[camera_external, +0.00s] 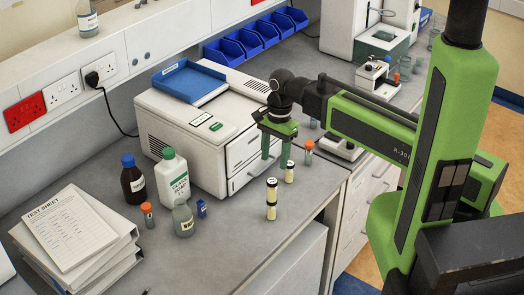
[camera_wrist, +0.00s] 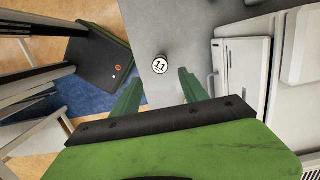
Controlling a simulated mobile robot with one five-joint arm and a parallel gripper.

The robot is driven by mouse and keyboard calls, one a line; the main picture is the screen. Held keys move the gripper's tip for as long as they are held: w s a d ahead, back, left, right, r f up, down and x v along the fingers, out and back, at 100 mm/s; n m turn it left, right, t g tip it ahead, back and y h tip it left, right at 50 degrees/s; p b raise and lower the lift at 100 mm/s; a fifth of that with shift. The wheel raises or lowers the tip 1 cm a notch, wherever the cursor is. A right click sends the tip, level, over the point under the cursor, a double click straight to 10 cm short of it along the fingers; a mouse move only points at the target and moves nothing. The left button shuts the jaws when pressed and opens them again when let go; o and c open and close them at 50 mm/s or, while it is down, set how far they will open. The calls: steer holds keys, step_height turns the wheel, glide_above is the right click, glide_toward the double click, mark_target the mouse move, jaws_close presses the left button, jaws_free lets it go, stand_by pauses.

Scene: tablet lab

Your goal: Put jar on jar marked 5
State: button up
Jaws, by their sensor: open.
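A short cream jar with dark bands (camera_external: 289,172) stands upright on the bench near the front of the white machine. A taller cream column with a dark band in the middle (camera_external: 271,199), which looks like two jars stacked, stands nearer the camera. No number is readable in the external view. In the wrist view a round jar top marked 11 (camera_wrist: 160,65) lies ahead of the fingers; I cannot tell which of the two it is. My gripper (camera_external: 275,160) is open and empty, pointing down just above and behind the short jar. It also shows in the wrist view (camera_wrist: 158,85).
The white machine (camera_external: 195,125) stands close behind the jars. An orange-capped tube (camera_external: 308,152) stands right of the gripper. Brown and white bottles (camera_external: 175,180), a flask (camera_external: 183,218) and binders (camera_external: 80,235) are at left.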

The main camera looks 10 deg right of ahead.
steer(key=shift+f, duration=0.1)
steer(key=w+d+n, duration=0.3)
steer(key=w+d, duration=0.1)
steer(key=d, duration=0.9)
steer(key=w+d+n+t+h, duration=0.1)
steer(key=w+d+n, duration=0.2)
steer(key=d, duration=1)
steer(key=w+d+n, duration=0.3)
steer(key=w+d, duration=0.1)
steer(key=d, duration=0.9)
step_height(320, 180, down, 17)
steer(key=b, duration=1.6)
steer(key=shift+a+b, duration=0.3)
steer(key=shift+b, duration=0.1)
